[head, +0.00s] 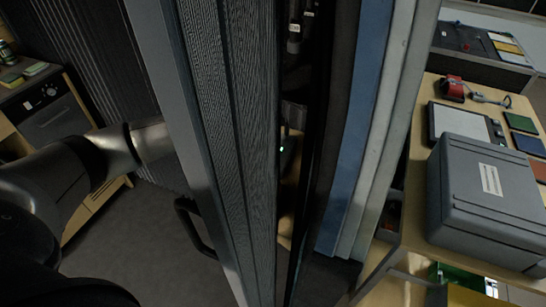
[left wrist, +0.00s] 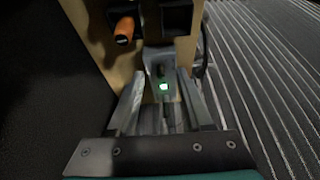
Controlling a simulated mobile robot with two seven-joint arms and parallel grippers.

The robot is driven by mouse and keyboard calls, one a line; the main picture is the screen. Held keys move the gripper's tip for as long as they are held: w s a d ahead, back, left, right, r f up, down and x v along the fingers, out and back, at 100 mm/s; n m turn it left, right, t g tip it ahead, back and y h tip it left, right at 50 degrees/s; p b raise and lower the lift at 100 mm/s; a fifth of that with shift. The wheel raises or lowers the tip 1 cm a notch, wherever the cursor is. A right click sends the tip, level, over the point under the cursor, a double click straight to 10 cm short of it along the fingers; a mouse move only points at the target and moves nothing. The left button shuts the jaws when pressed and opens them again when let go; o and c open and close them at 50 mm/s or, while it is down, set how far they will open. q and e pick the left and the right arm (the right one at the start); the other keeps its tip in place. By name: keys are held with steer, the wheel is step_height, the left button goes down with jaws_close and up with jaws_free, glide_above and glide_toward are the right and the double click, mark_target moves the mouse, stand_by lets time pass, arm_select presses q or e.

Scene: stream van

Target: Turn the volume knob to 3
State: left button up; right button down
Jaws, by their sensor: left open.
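In the left wrist view my left gripper (left wrist: 162,92) is open, its two metal fingers apart. Between and beyond the fingertips is a small grey device (left wrist: 158,66) with a lit green spot (left wrist: 163,87). A small green light (head: 282,148) also shows in the head view, through the dark gap behind the tall panel. In the head view my left arm comes in from the left and passes behind the panel, which hides its gripper. A dark unit (head: 55,105) at the far left has a small round knob (head: 51,91) with pale marks. I cannot read its setting or tell whether it is the volume knob.
A tall ribbed grey panel (head: 235,120) with a black handle (head: 194,228) fills the middle. Right of it stand blue and pale upright strips (head: 358,120). A grey case (head: 490,195) rests on a wooden table. An orange handle (left wrist: 124,30) is near the gripper.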

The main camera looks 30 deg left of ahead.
arm_select(q)
steer(key=w+f, duration=0.1)
steer(key=w, duration=0.1)
steer(key=w+f+b, duration=0.1)
steer(key=w+f, duration=0.1)
steer(key=shift+a+f, duration=0.15)
steer(key=shift+b+x, duration=0.3)
steer(key=shift+x, duration=0.5)
jaws_close()
